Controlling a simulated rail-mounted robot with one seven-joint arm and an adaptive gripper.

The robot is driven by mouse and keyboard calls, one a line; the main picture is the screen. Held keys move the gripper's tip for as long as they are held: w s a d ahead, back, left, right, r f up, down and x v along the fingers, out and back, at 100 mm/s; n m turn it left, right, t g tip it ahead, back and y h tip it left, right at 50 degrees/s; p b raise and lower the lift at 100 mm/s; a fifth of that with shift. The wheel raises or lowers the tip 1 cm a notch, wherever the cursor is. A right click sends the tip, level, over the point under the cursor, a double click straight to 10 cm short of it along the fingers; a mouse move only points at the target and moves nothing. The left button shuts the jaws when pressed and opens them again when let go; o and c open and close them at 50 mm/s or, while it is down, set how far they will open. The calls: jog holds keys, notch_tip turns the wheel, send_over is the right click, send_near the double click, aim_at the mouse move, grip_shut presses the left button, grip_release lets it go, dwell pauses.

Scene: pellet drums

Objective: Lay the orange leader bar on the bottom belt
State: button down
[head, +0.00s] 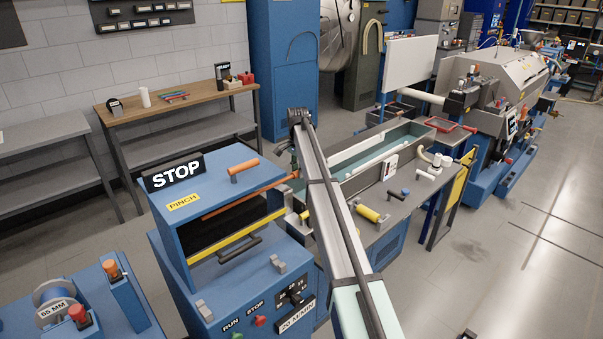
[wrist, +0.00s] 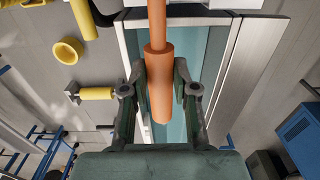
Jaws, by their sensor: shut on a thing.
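The orange leader bar (head: 245,197) is a thin rod with a thicker grip (wrist: 159,88) at one end. My gripper (wrist: 159,75) is shut on that grip, with one finger on each side. In the head view my gripper (head: 294,178) is at the right side of the blue puller (head: 172,228), partly hidden by my arm. The rod reaches left from it across the puller's opening. The black bottom belt (head: 215,238) shows dark inside the opening, below the rod. I cannot tell whether the rod touches it.
A yellow PINCH label (head: 184,202) and a STOP plate (head: 173,174) mark the puller's top. A separate orange handle (head: 243,167) stands there. A yellow bar (head: 237,238) edges the opening's front. The water trough (head: 408,128) lies to the right, with yellow fittings (head: 368,213) beside it.

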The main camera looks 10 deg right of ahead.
jog(key=shift+w+a+f+b, duration=0.15)
jog(key=shift+w+a+f, duration=0.25)
jog(key=shift+w, duration=0.2)
jog(key=shift+w+a+f+b, duration=0.15)
jog(key=shift+w+a+f, duration=0.15)
jog(key=shift+w+f, duration=0.25)
jog(key=shift+f, duration=0.45)
dwell(0.7)
jog(key=c, duration=0.8)
grip_release()
